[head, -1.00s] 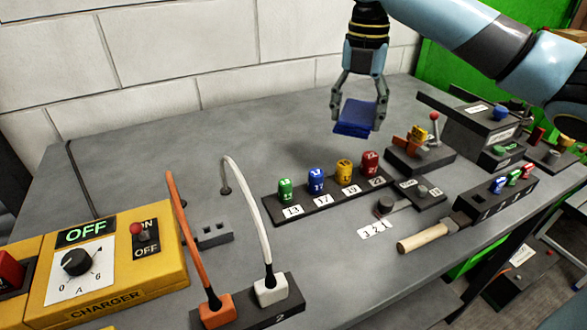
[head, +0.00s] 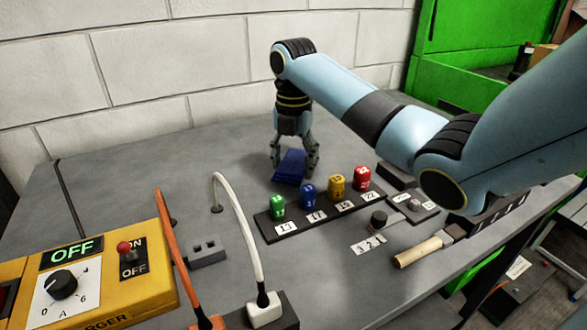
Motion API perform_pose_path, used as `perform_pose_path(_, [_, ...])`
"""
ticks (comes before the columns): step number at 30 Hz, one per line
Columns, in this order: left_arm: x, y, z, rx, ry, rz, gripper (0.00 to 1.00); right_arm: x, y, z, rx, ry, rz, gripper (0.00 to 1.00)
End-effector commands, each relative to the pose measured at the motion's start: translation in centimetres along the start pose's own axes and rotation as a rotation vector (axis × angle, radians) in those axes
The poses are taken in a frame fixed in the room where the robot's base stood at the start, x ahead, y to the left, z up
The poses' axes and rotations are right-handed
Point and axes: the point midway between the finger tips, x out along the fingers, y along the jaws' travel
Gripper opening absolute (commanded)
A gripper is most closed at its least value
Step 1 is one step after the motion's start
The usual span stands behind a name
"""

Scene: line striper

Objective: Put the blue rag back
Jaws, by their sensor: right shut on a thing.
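The blue rag (head: 290,166) is a small folded dark-blue cloth at the middle of the grey bench, behind the rack of numbered sockets. My right gripper (head: 294,168) points down with its fingers on either side of the rag and is shut on it. The rag is at or just above the bench top; I cannot tell whether it touches. My left gripper is not in the head view.
A rack (head: 322,218) with green, blue, yellow and red pieces stands just in front of the rag. A hammer (head: 425,246) lies to the right. A yellow charger (head: 100,275) and an upright white cable (head: 240,225) stand at the left. The bench behind left is bare.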

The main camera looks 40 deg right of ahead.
Motion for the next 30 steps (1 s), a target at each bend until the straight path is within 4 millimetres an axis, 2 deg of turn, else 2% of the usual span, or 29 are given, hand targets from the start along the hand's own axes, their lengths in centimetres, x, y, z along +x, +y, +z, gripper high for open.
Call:
perform_pose_path(4, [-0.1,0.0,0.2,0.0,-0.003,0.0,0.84,1.8,0.0,-0.1,0.001,0.001,0.0,0.3])
perform_pose_path(15, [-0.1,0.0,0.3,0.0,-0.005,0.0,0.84,2.3,-0.1,0.0,0.001,0.001,0.0,0.3])
perform_pose_path(16, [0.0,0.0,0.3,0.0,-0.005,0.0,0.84,2.3,0.0,0.0,0.001,0.001,0.0,0.62])
perform_pose_path(21, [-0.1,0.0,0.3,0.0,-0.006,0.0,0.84,2.3,0.0,0.0,0.001,0.0,0.001,0.84])
perform_pose_path(30, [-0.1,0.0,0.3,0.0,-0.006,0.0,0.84,2.1,0.0,0.0,0.001,0.0,0.001,0.84])
